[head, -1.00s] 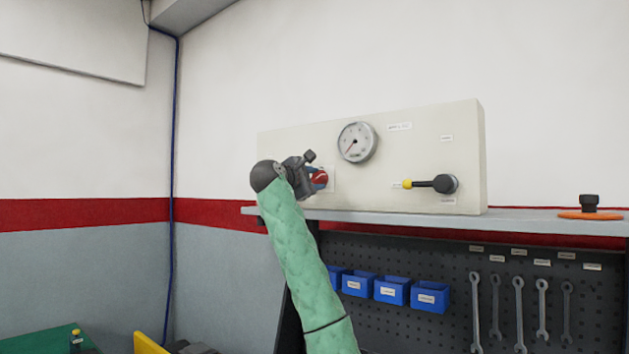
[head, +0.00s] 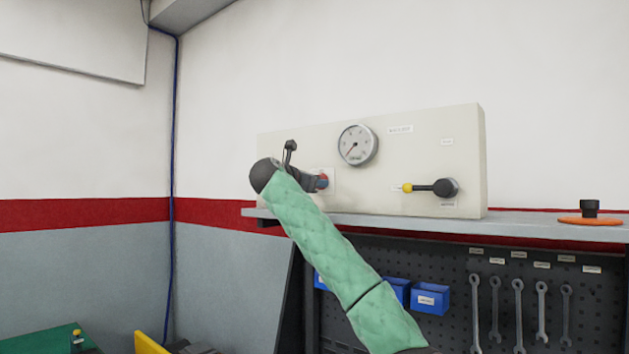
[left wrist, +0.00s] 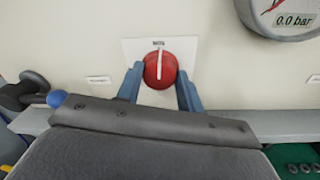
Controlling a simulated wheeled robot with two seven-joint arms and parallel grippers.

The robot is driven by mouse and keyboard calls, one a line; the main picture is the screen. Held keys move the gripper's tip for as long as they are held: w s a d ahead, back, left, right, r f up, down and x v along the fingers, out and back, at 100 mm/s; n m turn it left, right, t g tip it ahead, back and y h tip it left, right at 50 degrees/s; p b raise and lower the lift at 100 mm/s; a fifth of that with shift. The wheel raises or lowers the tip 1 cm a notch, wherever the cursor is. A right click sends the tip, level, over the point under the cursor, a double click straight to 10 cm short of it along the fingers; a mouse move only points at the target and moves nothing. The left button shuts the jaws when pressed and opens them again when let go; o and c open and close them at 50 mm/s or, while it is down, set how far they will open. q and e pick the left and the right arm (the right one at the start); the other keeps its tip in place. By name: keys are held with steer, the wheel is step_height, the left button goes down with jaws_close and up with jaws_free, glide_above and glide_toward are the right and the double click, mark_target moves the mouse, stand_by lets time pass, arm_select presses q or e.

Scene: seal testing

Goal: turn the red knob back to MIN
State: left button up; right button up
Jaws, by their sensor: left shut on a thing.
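The red knob (left wrist: 160,72) sits on a white plate on the front of the pale test panel (head: 420,140). In the left wrist view its white pointer line runs up and slightly right, toward a small label at the plate's top that I cannot read clearly. My left gripper (left wrist: 161,88) has its two blue fingers on either side of the knob, shut on it. In the head view the left gripper (head: 323,181) covers most of the knob. My right gripper is not in view.
A gauge (head: 358,145) sits above right of the knob; the left wrist view reads 0.0 bar on it. A black lever (head: 432,187) with a yellow tip is at the panel's right. The shelf (head: 400,222) runs below, above blue bins (head: 430,297) and hanging wrenches.

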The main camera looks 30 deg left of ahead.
arm_select(q)
steer(key=shift+f+n, duration=0.15)
steer(key=shift+n, duration=0.25)
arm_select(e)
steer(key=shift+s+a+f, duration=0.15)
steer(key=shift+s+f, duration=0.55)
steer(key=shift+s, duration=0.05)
arm_select(q)
steer(key=shift+f, duration=0.1)
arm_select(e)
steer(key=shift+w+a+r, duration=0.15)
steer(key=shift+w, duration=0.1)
arm_select(q)
steer(key=o, duration=1)
steer(key=shift+s, duration=0.4)
steer(key=s+b, duration=0.3)
steer(key=s, duration=0.4)
steer(key=shift+r, duration=0.2)
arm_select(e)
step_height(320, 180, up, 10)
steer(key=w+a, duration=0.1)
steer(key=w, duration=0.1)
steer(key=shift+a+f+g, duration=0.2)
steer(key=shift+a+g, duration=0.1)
